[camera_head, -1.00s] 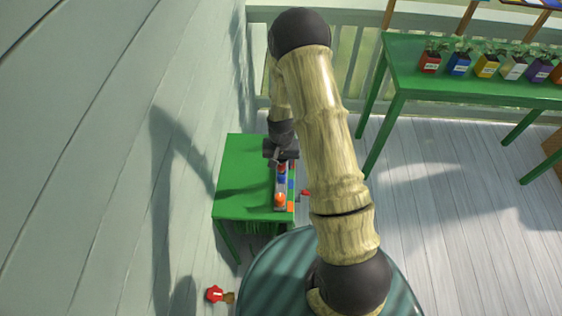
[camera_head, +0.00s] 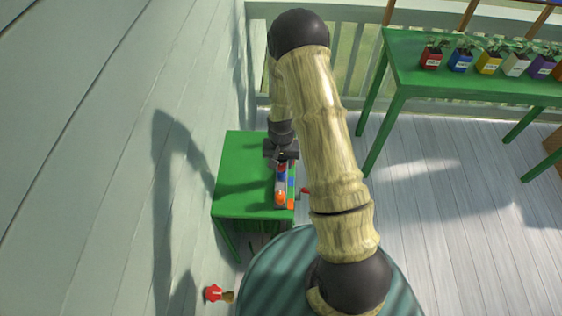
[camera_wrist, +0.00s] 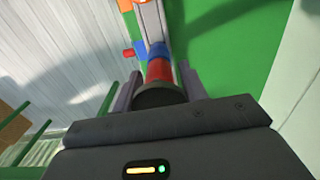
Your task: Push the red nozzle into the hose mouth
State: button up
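The red nozzle (camera_wrist: 160,72) shows in the wrist view as a short red cylinder with a dark round base. The fingers of my gripper (camera_wrist: 160,70) lie on both sides of it and look closed on it; contact is partly hidden. In the head view my gripper (camera_head: 282,153) is low over the far right part of the green table. A blue ring (camera_wrist: 158,50) lies in line with the nozzle's far end, touching or very close; it may be the hose mouth. In the head view a blue part (camera_head: 281,178) shows below my gripper.
The small green table (camera_head: 240,195) has bare top to the left, beside the wall. A red knob-like thing (camera_head: 212,293) sticks out at the lower left. A larger green table (camera_head: 430,80) with potted plants stands at the right. A small red part (camera_wrist: 128,53) juts beside the strip.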

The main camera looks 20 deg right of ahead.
jog(key=o, duration=0.5)
jog(key=shift+r, duration=0.1)
notch_tip(320, 180, up, 17)
jog(key=shift+d+r+b, duration=0.1)
jog(key=shift+r+b, duration=0.1)
jog(key=shift+b, duration=0.75)
dwell(0.3)
jog(key=s+r+n+t, duration=0.1)
jog(key=s+r, duration=0.1)
jog(key=s, duration=0.2)
jog(key=s+r+n, duration=0.1)
jog(key=s+r, duration=0.1)
jog(key=s, duration=0.3)
jog(key=s+r+n+t, duration=0.1)
jog(key=s+r, duration=0.1)
jog(key=s, duration=0.3)
jog(key=shift+s+n+t, duration=0.15)
jog(key=shift+n+t, duration=0.15)
